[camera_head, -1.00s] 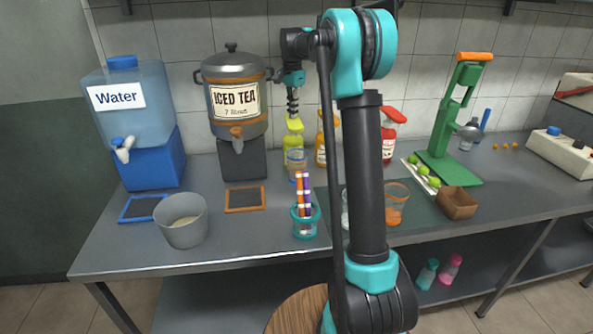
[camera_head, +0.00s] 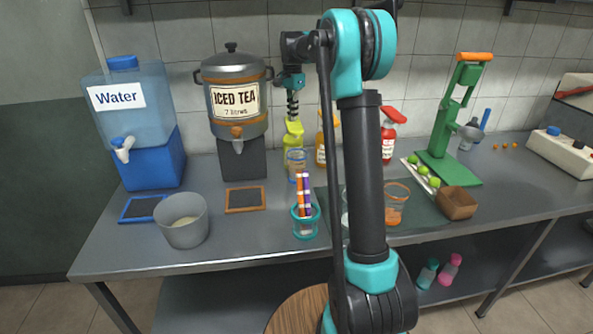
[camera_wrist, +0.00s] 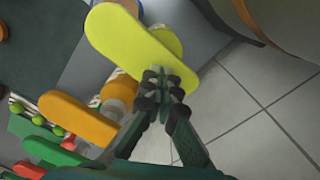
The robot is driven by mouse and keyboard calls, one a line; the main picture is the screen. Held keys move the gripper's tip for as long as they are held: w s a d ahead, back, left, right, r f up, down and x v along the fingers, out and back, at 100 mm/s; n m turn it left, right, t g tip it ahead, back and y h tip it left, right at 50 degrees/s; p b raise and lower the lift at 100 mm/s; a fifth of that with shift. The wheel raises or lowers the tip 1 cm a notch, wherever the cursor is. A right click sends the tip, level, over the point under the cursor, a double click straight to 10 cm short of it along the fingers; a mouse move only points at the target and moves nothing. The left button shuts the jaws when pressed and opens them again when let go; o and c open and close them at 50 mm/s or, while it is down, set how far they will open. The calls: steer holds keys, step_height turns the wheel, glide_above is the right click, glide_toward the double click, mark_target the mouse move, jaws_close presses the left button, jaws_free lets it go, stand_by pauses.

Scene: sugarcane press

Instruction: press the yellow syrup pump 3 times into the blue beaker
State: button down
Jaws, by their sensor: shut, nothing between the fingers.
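The yellow syrup pump (camera_head: 293,127) stands at the back of the counter, right of the iced tea dispenser. My gripper (camera_head: 293,115) is shut and empty, pointing down directly over the pump head and seeming to touch it. In the wrist view the closed fingertips (camera_wrist: 165,80) overlap the near end of the broad yellow pump head (camera_wrist: 125,38). The blue beaker (camera_head: 297,163) stands upright just in front of the yellow bottle, below the pump head.
An orange pump bottle (camera_head: 321,150) and a red one (camera_head: 390,135) stand to the right, partly behind my arm. The iced tea dispenser (camera_head: 236,110) is close on the left. A teal holder with striped sticks (camera_head: 305,222) stands in front.

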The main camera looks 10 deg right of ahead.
steer(key=shift+r, duration=1.9)
steer(key=shift+r, duration=0.1)
steer(key=shift+r, duration=2.9)
